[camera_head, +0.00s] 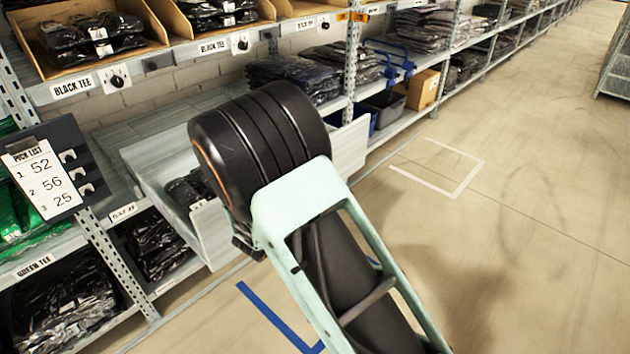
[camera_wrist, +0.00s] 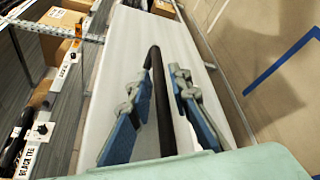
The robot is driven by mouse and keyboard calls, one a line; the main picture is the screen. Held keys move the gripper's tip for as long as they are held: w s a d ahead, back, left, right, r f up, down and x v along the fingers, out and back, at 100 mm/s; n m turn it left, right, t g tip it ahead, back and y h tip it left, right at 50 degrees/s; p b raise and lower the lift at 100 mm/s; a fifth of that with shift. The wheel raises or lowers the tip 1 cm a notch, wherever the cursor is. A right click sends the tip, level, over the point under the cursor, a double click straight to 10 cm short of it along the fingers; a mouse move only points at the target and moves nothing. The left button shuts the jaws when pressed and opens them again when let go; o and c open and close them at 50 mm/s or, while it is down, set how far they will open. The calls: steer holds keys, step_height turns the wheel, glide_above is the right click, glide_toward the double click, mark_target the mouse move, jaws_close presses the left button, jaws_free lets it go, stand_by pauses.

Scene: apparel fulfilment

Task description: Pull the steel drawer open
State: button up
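The pale steel drawer (camera_head: 212,237) sits in the middle shelf bay at the left. In the head view its front stands out past the shelf edge, and dark packed garments show inside. My arm hides much of the front. In the wrist view the drawer's pale front (camera_wrist: 185,45) fills the middle, with a black bar handle (camera_wrist: 156,75) on it. My gripper (camera_wrist: 163,125) has its two blue-padded fingers on either side of the handle. Gaps show between the pads and the bar, so it looks open around it. In the head view the fingers are mostly hidden behind my arm.
A pick list board (camera_head: 45,172) stands close to the drawer's left. Bins of black garments (camera_head: 95,40) sit on the shelf above, and bagged garments (camera_head: 70,300) lie below. A cardboard box (camera_head: 422,90) is farther along. The floor (camera_head: 530,200) at the right is clear.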

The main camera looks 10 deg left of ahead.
steer(key=shift+o, duration=0.5)
steer(key=v, duration=1.2)
steer(key=shift+d, duration=0.1)
